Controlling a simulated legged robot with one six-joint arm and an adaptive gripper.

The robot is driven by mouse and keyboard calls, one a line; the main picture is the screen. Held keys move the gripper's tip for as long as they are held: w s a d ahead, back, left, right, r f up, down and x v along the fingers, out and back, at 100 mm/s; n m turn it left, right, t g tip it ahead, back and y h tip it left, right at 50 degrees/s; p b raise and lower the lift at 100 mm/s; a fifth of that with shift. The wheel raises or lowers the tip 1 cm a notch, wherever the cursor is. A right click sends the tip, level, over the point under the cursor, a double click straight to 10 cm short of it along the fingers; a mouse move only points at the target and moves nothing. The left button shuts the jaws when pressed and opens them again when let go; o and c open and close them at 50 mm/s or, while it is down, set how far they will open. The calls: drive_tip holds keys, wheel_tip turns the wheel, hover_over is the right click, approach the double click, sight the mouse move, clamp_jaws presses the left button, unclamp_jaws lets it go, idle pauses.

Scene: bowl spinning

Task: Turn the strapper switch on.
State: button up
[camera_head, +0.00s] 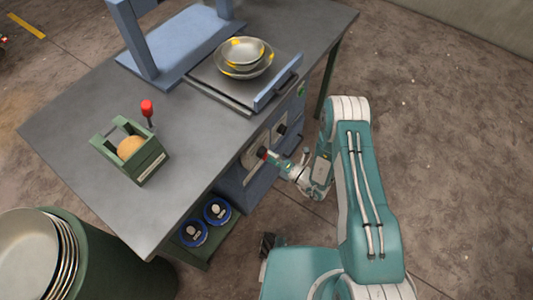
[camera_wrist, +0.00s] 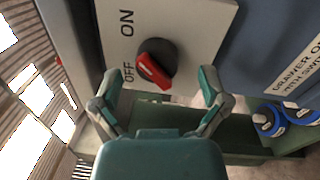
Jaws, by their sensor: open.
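The strapper switch (camera_wrist: 154,64) is a black round knob with a red pointer on a pale panel (camera_wrist: 190,25) marked ON and OFF. In the wrist view, the panel appears turned sideways, and the red pointer slants between upper left and lower right, its upper-left end near the OFF label (camera_wrist: 128,73). My gripper (camera_wrist: 160,98) is open, its two teal fingers apart on either side below the knob, not closed on it. In the head view, my gripper (camera_head: 272,158) is at the front of the blue machine, close to the panel, and partly hides the switch there.
A green wooden box (camera_head: 140,160) stands on the grey table (camera_head: 80,110). Blue rolls (camera_head: 217,210) lie on a low shelf. Open floor lies to the right.

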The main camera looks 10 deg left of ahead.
drive_tip(key=v, duration=1)
drive_tip(key=shift+d, duration=0.15)
wheel_tip(320, 180, up, 25)
drive_tip(key=s+n+g+h, duration=0.35)
drive_tip(key=n+g, duration=0.85)
drive_tip(key=n, duration=0.8)
drive_tip(key=s+d+r+n+t+h, duration=0.5)
drive_tip(key=s+d+r+n+h, duration=0.1)
drive_tip(key=r+n, duration=0.3)
drive_tip(key=s+d+r+n+t+h, duration=0.5)
drive_tip(key=s+d+r+n+h, duration=0.1)
drive_tip(key=d+r+n+h, duration=0.2)
wheel_tip(320, 180, up, 2)
drive_tip(key=shift+d+r+n, duration=0.15)
drive_tip(key=shift+d+n, duration=0.55)
drive_tip(key=shift+d, duration=0.05)
drive_tip(key=shift+c, duration=0.3)
